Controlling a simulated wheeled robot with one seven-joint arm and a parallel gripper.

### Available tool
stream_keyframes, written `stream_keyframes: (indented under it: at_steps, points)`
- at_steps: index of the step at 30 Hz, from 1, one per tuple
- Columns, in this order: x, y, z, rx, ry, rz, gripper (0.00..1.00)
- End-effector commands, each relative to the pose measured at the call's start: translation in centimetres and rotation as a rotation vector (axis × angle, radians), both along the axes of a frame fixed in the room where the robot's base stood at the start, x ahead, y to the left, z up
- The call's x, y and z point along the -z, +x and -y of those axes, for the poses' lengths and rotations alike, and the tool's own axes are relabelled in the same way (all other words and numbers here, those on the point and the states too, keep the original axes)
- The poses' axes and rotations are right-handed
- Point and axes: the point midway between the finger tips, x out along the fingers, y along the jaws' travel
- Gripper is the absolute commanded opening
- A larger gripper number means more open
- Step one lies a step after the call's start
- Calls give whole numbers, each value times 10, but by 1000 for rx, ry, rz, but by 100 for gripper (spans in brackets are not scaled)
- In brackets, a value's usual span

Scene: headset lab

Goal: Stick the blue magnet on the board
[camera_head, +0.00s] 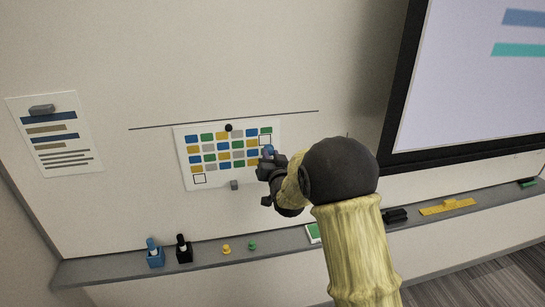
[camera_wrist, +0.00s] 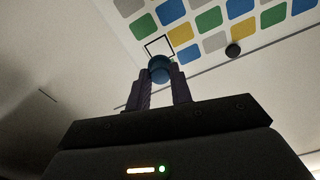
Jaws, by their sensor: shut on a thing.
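The blue magnet (camera_wrist: 159,67) is held between the fingertips of my gripper (camera_wrist: 161,77), which is shut on it. In the head view the blue magnet (camera_head: 268,149) shows just past the tip of my gripper (camera_head: 269,158). The board (camera_head: 90,85) is the large pale wall panel, with a calendar-like sheet (camera_head: 186,172) of coloured squares on it. In the wrist view the magnet overlaps the edge of an empty black-outlined square (camera_wrist: 155,44) on the sheet. I cannot tell whether the magnet touches the board.
A black round magnet (camera_head: 228,128) and a grey magnet (camera_head: 234,185) hold the sheet. A ledge (camera_head: 205,256) below carries blue and black bottles, yellow and green magnets, and a black eraser (camera_head: 396,215). A dark-framed screen (camera_head: 460,80) is at right. A paper (camera_head: 58,150) hangs at left.

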Motion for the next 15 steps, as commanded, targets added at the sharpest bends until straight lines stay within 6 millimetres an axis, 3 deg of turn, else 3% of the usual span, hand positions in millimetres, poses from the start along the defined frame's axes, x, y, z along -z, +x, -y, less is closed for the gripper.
stream_keyframes:
  at_steps: [15]
  points:
    - [0,41,-12,0,-1,1,2]
